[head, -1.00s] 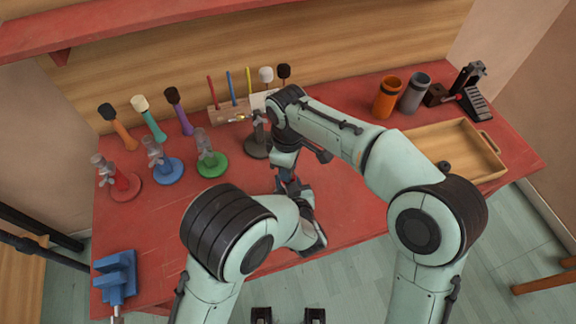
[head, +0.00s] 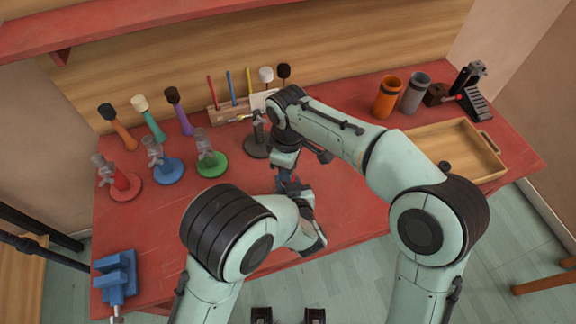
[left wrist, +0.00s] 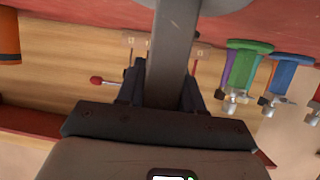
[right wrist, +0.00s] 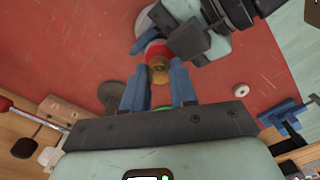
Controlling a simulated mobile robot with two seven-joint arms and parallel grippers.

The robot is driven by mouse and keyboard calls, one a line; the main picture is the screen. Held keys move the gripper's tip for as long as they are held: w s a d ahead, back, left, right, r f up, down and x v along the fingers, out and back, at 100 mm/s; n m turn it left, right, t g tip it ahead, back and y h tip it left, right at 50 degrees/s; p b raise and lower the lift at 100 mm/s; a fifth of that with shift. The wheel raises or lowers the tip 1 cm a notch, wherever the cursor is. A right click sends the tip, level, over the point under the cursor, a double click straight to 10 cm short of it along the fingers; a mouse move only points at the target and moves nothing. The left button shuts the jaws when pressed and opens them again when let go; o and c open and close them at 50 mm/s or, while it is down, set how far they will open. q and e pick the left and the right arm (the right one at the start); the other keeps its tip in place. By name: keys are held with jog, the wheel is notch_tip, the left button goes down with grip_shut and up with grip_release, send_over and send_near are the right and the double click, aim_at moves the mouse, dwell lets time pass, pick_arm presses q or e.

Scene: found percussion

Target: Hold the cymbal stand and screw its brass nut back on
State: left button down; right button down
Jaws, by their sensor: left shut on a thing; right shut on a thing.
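The cymbal stand shows in the left wrist view as a thick grey post (left wrist: 173,55) with a broad grey disc at the top edge. My left gripper (left wrist: 168,88) is shut around this post. In the right wrist view the brass nut (right wrist: 158,74) sits between the blue fingertips of my right gripper (right wrist: 158,82), which is shut on it. A red round piece (right wrist: 157,50) lies directly beyond the nut. My two grippers meet close together in the head view (head: 290,184), the right one above. The nut's thread and seating are hidden.
Red (head: 122,184), blue (head: 164,170) and green (head: 211,162) stands line the bench's left, with a dark grey stand (head: 257,143) behind my grippers. A blue vise (head: 116,276) is at front left. A wooden tray (head: 489,166) is at right. A white ring (right wrist: 241,90) lies on the bench.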

pick_arm(q)
jog(key=shift+w+a+r, duration=0.15)
jog(key=shift+w+r, duration=0.05)
jog(key=shift+r, duration=0.05)
pick_arm(e)
jog(key=shift+s+d+f+g, duration=0.15)
jog(key=shift+s+f, duration=0.1)
jog(key=shift+f, duration=0.3)
jog(key=shift+s+d+f+g, duration=0.15)
jog(key=shift+s+f, duration=0.1)
jog(key=shift+f, duration=0.3)
jog(key=c, duration=1.2)
grip_release()
jog(key=r, duration=0.3)
jog(key=shift+a+r, duration=0.2)
jog(key=shift+r, duration=0.2)
pick_arm(q)
jog(key=shift+f, duration=0.1)
pick_arm(e)
jog(key=shift+r, duration=0.35)
pick_arm(q)
jog(key=shift+s, duration=0.1)
pick_arm(e)
jog(key=shift+w, duration=0.1)
jog(key=c, duration=0.4)
jog(key=shift+o, duration=0.2)
jog(key=shift+f, duration=0.1)
